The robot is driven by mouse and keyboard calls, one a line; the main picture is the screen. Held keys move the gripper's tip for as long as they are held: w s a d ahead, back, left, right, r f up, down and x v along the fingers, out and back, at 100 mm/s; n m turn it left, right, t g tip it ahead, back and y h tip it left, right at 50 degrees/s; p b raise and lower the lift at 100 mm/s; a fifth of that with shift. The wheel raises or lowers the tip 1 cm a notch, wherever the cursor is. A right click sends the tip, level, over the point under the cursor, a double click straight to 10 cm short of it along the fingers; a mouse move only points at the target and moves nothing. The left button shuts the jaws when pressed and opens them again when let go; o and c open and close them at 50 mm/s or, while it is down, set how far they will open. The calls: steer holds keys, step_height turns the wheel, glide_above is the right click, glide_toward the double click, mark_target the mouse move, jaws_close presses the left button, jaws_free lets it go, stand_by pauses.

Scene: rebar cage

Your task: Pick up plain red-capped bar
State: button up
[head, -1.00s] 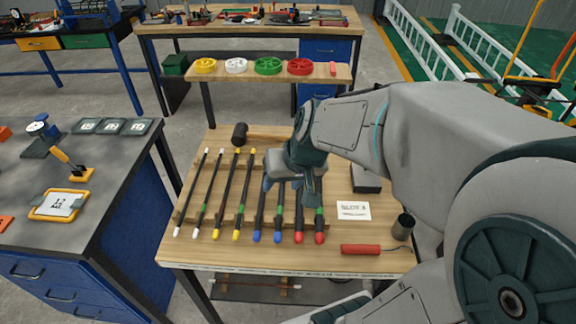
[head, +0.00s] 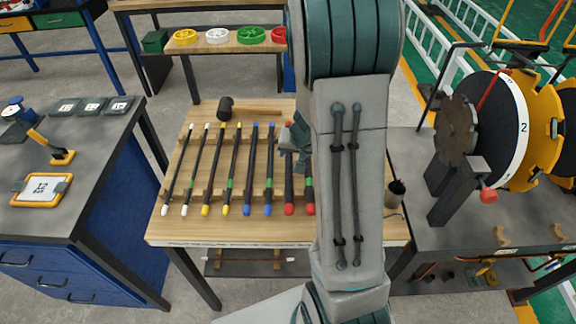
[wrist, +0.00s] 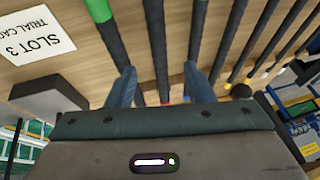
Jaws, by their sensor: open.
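The plain red-capped bar (head: 288,182) lies on the wooden rack, dark with a red near end and no green band showing. The green-banded red-capped bar (head: 309,185) lies just right of it, partly behind my arm. My gripper (head: 297,150) is over the upper part of the red-capped bars, mostly hidden by my arm in the head view. In the wrist view my gripper (wrist: 160,85) is open, its two blue fingers apart. The plain bar (wrist: 155,40) runs between them in the picture; contact cannot be told. The green-banded bar (wrist: 106,35) is outside the left finger.
Blue-capped bars (head: 249,180), yellow-capped bars (head: 212,170) and white-capped bars (head: 179,170) lie in the row to the left. A black mallet (head: 225,108) lies behind them. A dark cup (head: 397,192) stands at the table's right edge. A slot card (wrist: 35,45) lies beside the bars.

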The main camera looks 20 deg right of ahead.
mark_target(290, 161)
steer(key=shift+b+x, duration=0.8)
steer(key=shift+x, duration=2.7)
steer(key=shift+d, duration=0.1)
jaws_close()
steer(key=shift+w+r, duration=0.15)
